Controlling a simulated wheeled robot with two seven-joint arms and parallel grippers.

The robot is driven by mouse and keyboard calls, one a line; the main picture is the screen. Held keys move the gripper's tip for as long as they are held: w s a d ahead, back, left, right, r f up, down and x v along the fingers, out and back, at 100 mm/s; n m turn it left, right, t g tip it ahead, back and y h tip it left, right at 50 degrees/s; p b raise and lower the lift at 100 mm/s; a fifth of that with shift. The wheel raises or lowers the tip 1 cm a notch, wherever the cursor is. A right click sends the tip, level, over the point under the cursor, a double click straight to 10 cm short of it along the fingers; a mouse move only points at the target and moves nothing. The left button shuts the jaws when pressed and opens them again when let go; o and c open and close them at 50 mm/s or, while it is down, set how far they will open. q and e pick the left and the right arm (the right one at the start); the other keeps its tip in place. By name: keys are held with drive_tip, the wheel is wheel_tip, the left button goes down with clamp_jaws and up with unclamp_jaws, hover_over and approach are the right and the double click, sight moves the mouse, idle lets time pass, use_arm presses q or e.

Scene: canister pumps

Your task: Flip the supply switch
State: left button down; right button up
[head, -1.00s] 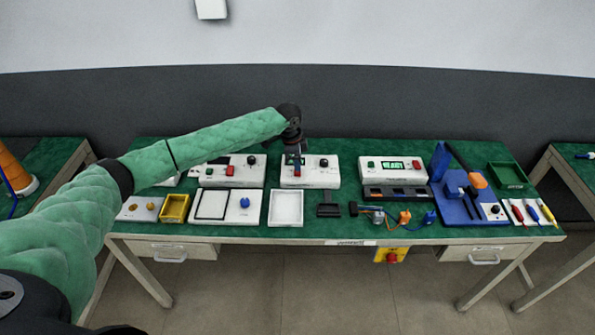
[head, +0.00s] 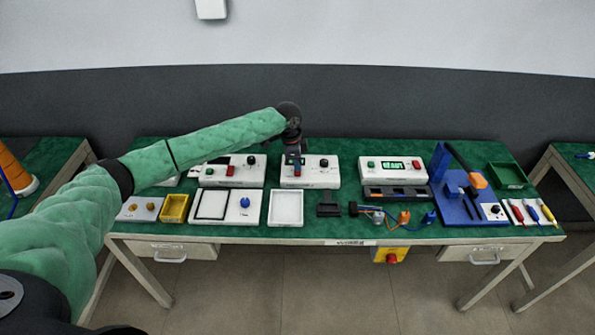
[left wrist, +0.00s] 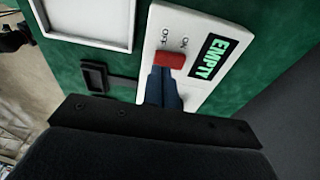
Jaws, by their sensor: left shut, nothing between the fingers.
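The supply box is a white box (head: 325,178) at the back middle of the table in the head view, with a dark knob on top. In the left wrist view its top (left wrist: 209,18) shows a red switch (left wrist: 170,60), OFF and ON labels, and a green display reading EMPTY (left wrist: 210,58). My left gripper (head: 293,166) is over this box; its shut, empty fingertips (left wrist: 163,78) are right by the red switch. I cannot tell whether they touch it or which way the switch is set. My right gripper is not in view.
Another white box with a display (head: 393,170) stands to the right, and one with a red button (head: 232,172) to the left. A white tray (head: 286,222) and a black bracket (head: 328,210) lie in front. A blue stand (head: 455,210) rises at the right.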

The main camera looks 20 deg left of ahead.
sight(297, 173)
use_arm(q)
drive_tip(key=shift+f, duration=0.95)
idle(1.1)
drive_tip(key=shift+s+r, duration=0.1)
drive_tip(key=shift+r+p, duration=2.8)
drive_tip(key=shift+r, duration=0.65)
drive_tip(key=shift+f, duration=0.1)
